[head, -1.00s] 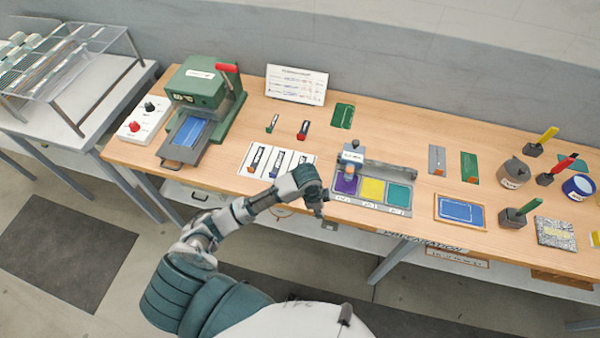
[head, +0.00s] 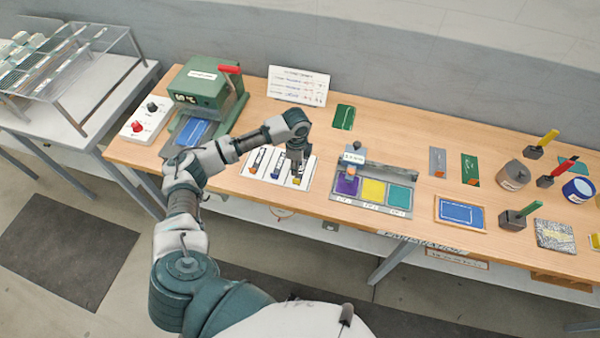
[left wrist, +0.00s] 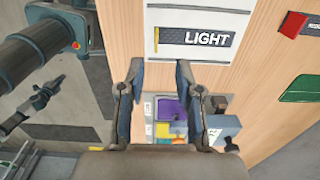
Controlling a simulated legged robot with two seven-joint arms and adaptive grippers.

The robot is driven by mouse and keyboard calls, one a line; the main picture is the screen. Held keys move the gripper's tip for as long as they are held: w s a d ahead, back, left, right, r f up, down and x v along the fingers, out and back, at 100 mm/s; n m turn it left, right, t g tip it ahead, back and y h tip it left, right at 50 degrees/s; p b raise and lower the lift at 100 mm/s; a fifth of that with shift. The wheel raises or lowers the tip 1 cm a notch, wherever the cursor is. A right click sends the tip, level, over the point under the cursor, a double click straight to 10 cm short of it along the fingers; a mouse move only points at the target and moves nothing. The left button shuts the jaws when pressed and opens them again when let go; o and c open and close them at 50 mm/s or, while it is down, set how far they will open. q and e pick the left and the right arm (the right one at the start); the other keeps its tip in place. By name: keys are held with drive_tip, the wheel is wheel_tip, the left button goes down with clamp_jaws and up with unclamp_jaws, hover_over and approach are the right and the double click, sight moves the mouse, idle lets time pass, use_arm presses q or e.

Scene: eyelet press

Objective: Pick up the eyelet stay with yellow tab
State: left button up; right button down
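The eyelet stay with yellow tab (left wrist: 205,38) is a dark strip marked LIGHT, lying on a white card (left wrist: 215,18) in the left wrist view. Its yellow tab (left wrist: 160,36) is at the left end. In the head view the yellow tab (head: 297,181) shows just below my left gripper (head: 298,163), at the card's right-hand lane. In the left wrist view my left gripper (left wrist: 160,70) is open and empty, its fingertips apart, near the card edge beside the tab. The rest of the stay is largely hidden by the gripper in the head view. My right gripper is not in view.
Two other stays (head: 257,160) (head: 277,163) lie on the card to the left. A grey tray (head: 370,208) with purple, yellow and teal compartments stands to the right. A green press (head: 200,85) stands at the left. A green card (head: 343,117) lies behind.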

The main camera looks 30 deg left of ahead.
sight(296, 180)
use_arm(q)
wheel_tip(296, 180, down, 3)
drive_tip(key=shift+a+f, duration=0.1)
drive_tip(key=shift+f, duration=0.05)
drive_tip(key=shift+s+f+p, duration=0.2)
drive_tip(key=shift+f+p, duration=0.4)
drive_tip(key=shift+f, duration=2.1)
clamp_jaws()
